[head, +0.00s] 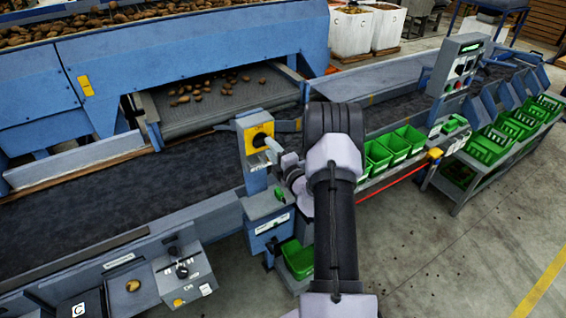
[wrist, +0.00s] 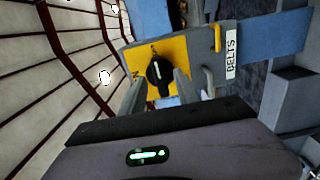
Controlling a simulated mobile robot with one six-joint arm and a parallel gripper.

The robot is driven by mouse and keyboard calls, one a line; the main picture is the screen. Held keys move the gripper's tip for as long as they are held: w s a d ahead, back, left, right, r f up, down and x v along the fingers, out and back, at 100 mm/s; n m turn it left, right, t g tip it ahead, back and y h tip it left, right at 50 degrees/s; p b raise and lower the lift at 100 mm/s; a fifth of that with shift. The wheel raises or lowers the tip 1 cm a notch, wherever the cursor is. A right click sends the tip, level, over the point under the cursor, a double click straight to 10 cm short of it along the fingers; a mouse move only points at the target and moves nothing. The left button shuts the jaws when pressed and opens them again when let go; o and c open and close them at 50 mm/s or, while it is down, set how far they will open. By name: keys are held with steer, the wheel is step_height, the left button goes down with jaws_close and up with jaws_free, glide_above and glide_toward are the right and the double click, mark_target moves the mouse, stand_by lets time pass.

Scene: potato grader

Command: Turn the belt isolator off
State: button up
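The belt isolator is a yellow plate (head: 258,137) on a blue and grey post beside the conveyor. In the wrist view the yellow plate (wrist: 178,53) carries a black rotary knob (wrist: 158,73) with a pale line, standing roughly upright in the picture. In the head view my gripper (head: 279,153) is at the plate's right side.
The dark conveyor belt (head: 120,192) runs behind the post. A control box with knobs (head: 182,270) stands at the lower left, and a taller control panel (head: 458,65) at the right. Green crates (head: 393,146) line the conveyor. Open floor (head: 450,255) lies to the lower right.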

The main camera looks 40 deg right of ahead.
steer(key=b+v, duration=0.1)
steer(key=v, duration=1.4)
steer(key=shift+s, duration=0.2)
steer(key=shift+a+r, duration=0.1)
steer(key=shift+a, duration=0.05)
